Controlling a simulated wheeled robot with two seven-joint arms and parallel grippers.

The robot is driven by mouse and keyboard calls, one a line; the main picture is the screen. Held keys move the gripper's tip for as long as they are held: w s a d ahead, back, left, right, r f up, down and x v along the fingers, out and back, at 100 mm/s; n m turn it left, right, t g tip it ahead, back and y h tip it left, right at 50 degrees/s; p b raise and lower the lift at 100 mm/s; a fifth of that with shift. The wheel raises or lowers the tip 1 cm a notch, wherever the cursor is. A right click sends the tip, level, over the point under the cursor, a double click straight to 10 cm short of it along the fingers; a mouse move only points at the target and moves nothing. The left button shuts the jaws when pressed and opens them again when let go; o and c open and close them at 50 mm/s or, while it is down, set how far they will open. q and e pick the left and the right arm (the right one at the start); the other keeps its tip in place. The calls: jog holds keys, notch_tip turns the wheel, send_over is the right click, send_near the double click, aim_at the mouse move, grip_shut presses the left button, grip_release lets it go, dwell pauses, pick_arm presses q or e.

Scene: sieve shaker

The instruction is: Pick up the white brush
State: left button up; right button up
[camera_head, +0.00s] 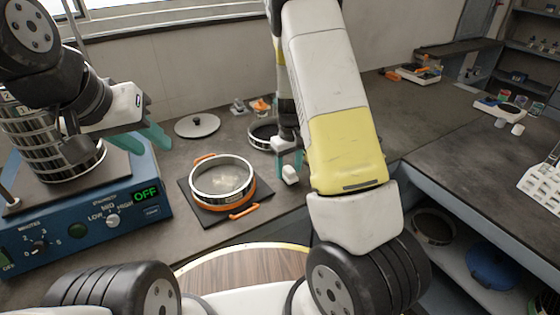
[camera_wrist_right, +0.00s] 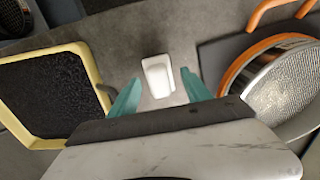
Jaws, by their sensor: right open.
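The white brush (camera_head: 290,174) stands on the grey bench, right of the orange-handled sieve. In the right wrist view the white brush (camera_wrist_right: 157,76) lies just ahead of the fingertips, between their lines. My right gripper (camera_head: 287,163) is open above it, with teal fingers apart; in the wrist view the gripper (camera_wrist_right: 159,84) holds nothing. I cannot tell whether a finger touches the brush. My left gripper (camera_head: 158,138) hangs by the sieve shaker at the left; its jaw opening is unclear.
An orange-handled sieve (camera_head: 222,181) sits on a dark mat left of the brush. A dark ring-like sieve (camera_head: 262,136) stands behind. A lid (camera_head: 197,125) and blue shaker box (camera_head: 85,215) are further left.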

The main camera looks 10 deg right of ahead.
jog(key=shift+f, duration=1.45)
grip_shut()
jog(key=shift+r, duration=0.15)
notch_tip(320, 180, up, 4)
jog(key=shift+f, duration=0.2)
jog(key=s+a+r, duration=0.1)
jog(key=s, duration=1.5)
jog(key=shift+a, duration=0.3)
jog(key=shift+r, duration=0.1)
